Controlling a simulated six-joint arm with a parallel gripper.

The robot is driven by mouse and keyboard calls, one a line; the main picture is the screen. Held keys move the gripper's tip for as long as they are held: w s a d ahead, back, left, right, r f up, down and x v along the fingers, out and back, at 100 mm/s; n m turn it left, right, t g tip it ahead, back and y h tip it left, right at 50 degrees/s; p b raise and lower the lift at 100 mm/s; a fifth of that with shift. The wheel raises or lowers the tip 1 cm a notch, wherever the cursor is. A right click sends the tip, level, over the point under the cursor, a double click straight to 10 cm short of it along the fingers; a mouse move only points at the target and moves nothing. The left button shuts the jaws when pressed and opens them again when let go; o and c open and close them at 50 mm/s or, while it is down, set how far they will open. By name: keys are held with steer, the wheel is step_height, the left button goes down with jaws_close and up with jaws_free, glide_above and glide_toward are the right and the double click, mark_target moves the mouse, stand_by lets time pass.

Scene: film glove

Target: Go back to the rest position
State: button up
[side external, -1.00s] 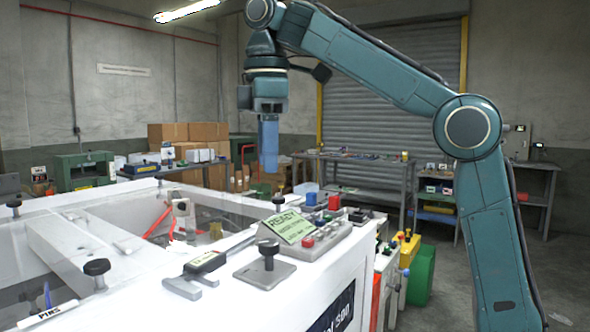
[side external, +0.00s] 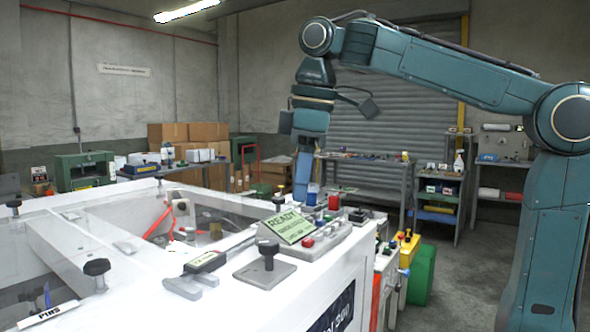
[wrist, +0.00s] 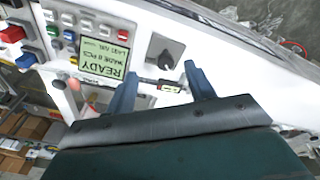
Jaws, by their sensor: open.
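My gripper (side external: 302,180) hangs below the teal arm in the side external view, pointing down, above and behind the control panel at the white machine's right corner. In the wrist view my gripper (wrist: 160,82) shows two blue fingers spread apart with nothing between them. The white machine (side external: 315,275) lies below. Its READY display (side external: 288,226) stands beside the panel's buttons, and the display also shows in the wrist view (wrist: 103,57). No marker of a rest position is visible.
A black clamp knob (side external: 268,250) and a grey-and-black tool (side external: 197,272) are on the machine top. Cardboard boxes (side external: 180,133) and workbenches (side external: 365,165) stand behind. A yellow block (side external: 408,245) and green box (side external: 423,275) are right of the machine. The air above is clear.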

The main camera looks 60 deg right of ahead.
steer(key=s+d+f+m+t, duration=0.1)
steer(key=s+f+m+t, duration=0.1)
steer(key=s+f, duration=0.5)
steer(key=s+d+f+m+t, duration=0.1)
steer(key=s+f+m, duration=0.3)
steer(key=f, duration=0.8)
steer(key=s+d, duration=0.1)
steer(key=s, duration=0.1)
steer(key=shift+s+d+t, duration=0.3)
steer(key=shift+s+t, duration=0.1)
